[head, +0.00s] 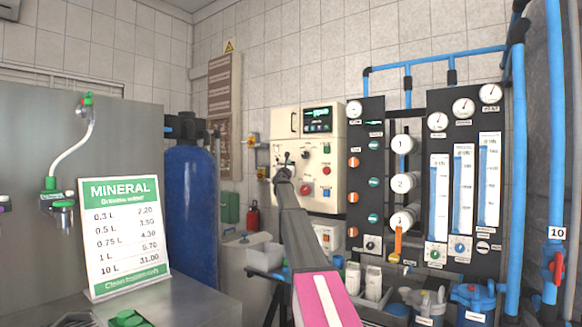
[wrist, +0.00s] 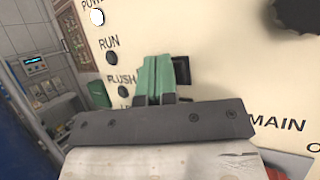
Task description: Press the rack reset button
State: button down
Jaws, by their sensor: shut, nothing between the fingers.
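The cream control box (head: 318,150) of the rack stands in the middle of the head view. It carries a small lit screen (head: 318,119), a green button (head: 326,148) and red round controls (head: 305,189). Their labels are too small to read, so I cannot tell which is the reset button. My gripper (head: 284,163) is in front of the box's left part. In the wrist view its green fingers (wrist: 155,78) are shut and empty, pointing at the panel near the RUN lamp (wrist: 112,58) and FLUSH lamp (wrist: 124,91). I cannot tell whether they touch it.
A black knob (wrist: 298,14) and the word MAIN show right of the fingers. Black gauge panels (head: 465,170) and blue pipes (head: 435,77) stand right of the box. A blue tank (head: 190,215) and a MINERAL price sign (head: 125,238) stand left.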

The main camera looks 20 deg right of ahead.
jog(key=shift+w+d, duration=0.15)
jog(key=shift+d, duration=0.05)
dwell(0.3)
jog(key=shift+a, duration=0.1)
jog(key=shift+s+a, duration=0.55)
jog(key=shift+a, duration=0.05)
jog(key=shift+a, duration=0.1)
jog(key=s+a, duration=0.1)
jog(key=a, duration=0.1)
jog(key=s+a, duration=0.1)
jog(key=s, duration=0.1)
jog(key=shift+a, duration=0.4)
dwell(0.3)
dwell(0.5)
